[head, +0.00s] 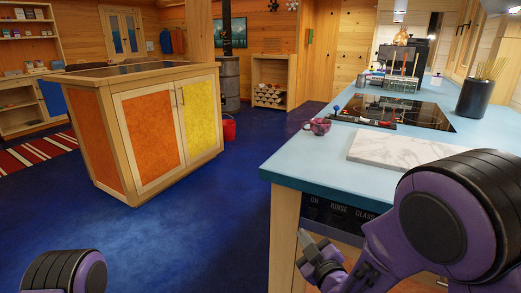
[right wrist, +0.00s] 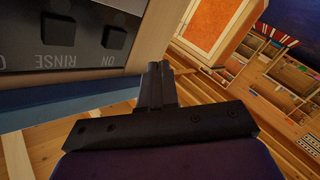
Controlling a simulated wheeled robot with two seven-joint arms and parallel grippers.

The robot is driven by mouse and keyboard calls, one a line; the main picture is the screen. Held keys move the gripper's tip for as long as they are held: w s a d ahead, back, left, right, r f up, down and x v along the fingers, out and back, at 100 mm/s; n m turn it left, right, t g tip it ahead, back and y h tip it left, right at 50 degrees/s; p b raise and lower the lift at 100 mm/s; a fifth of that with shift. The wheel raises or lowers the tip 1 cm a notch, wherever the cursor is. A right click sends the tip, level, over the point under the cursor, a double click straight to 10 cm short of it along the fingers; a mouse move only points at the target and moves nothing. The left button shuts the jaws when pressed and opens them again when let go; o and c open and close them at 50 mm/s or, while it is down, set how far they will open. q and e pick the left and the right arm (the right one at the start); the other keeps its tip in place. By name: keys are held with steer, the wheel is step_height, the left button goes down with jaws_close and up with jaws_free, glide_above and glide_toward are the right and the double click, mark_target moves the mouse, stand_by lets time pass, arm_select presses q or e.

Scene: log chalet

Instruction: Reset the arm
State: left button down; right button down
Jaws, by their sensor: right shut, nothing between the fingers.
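My right arm comes in at the lower right of the head view, purple and black. Its gripper (head: 314,252) is shut and empty, in front of the counter's front face and below the worktop. In the right wrist view the shut fingers (right wrist: 158,82) meet, with nothing between them. They are close to a panel (right wrist: 70,35) with black buttons marked ON and RINSE; I cannot tell whether they touch it. Of my left arm only a rounded black and purple part shows at the lower left of the head view; its gripper is out of view.
The blue worktop (head: 290,165) bears a marble board (head: 400,148), a pink mug (head: 318,126), a black cooktop (head: 425,113) and a utensil holder (head: 476,98). An island cabinet (head: 150,125) stands at left, a red bucket (head: 229,128) beside it. The blue floor (head: 200,225) between is clear.

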steer(key=s+d+f+m+g+h+p, duration=0.45)
steer(key=s+d+f+m, duration=0.35)
steer(key=s+f+m, duration=0.3)
steer(key=s+d+f+m+g+p, duration=0.1)
steer(key=s+d+f+g, duration=0.1)
steer(key=s, duration=0.5)
steer(key=s+d+f+m+g+h+p, duration=0.1)
steer(key=s+d+f+m+g+p, duration=0.1)
steer(key=s, duration=0.5)
steer(key=s+d+f+m+g+h+p, duration=0.1)
steer(key=s+d+f+m+g, duration=0.1)
steer(key=s+f+g, duration=0.2)
steer(key=s+f, duration=0.1)
steer(key=s, duration=0.2)
steer(key=shift+f+p, duration=0.25)
steer(key=shift+p, duration=0.05)
steer(key=shift+s, duration=0.1)
